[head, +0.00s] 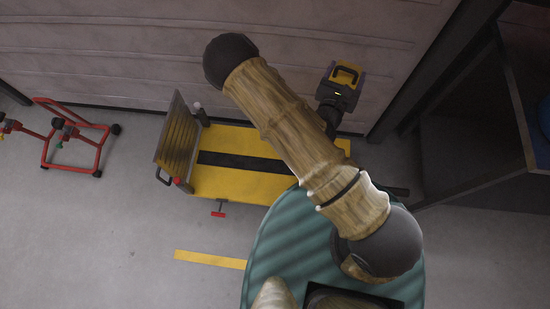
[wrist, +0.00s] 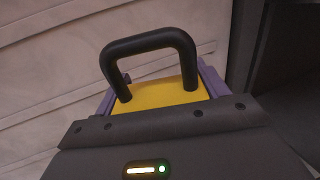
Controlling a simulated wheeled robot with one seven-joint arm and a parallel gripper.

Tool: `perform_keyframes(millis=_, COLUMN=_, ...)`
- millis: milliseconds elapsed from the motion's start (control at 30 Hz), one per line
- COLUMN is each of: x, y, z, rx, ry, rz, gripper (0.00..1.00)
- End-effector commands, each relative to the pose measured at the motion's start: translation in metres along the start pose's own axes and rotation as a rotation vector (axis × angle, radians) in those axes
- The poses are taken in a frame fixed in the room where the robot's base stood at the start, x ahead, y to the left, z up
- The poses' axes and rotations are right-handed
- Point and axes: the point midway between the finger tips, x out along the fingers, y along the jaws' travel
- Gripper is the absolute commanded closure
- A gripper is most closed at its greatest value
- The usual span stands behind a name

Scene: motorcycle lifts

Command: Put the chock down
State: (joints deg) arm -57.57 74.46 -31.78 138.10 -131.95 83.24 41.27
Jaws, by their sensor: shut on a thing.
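The chock (head: 346,76) is a yellow block with a black loop handle. In the wrist view the chock (wrist: 160,97) sits between the two purple fingers, with its handle (wrist: 150,42) pointing away from the palm. My gripper (head: 344,78) is shut on it; the gripper also shows in the wrist view (wrist: 158,92). In the head view they appear near the wall, beyond the right part of the yellow lift platform (head: 225,180). The chock's underside is hidden, and I cannot tell its height or whether it touches anything.
The platform has a black centre strip (head: 240,162) and an upright slatted plate (head: 178,137) at its left end. A red wheeled stand (head: 72,150) is at left. A dark shelf unit (head: 470,150) stands at right. Grey floor (head: 100,230) is clear at lower left.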

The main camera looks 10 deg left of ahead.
Motion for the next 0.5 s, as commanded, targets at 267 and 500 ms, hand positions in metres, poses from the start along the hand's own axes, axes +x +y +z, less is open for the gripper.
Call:
perform_keyframes(millis=267, x=-0.005, y=0.025, z=-0.056, rx=0.002, ry=-0.002, rz=0.032, gripper=0.69)
perform_keyframes(millis=500, x=-0.010, y=0.045, z=-0.098, rx=0.001, ry=-0.002, rz=0.056, gripper=0.69)
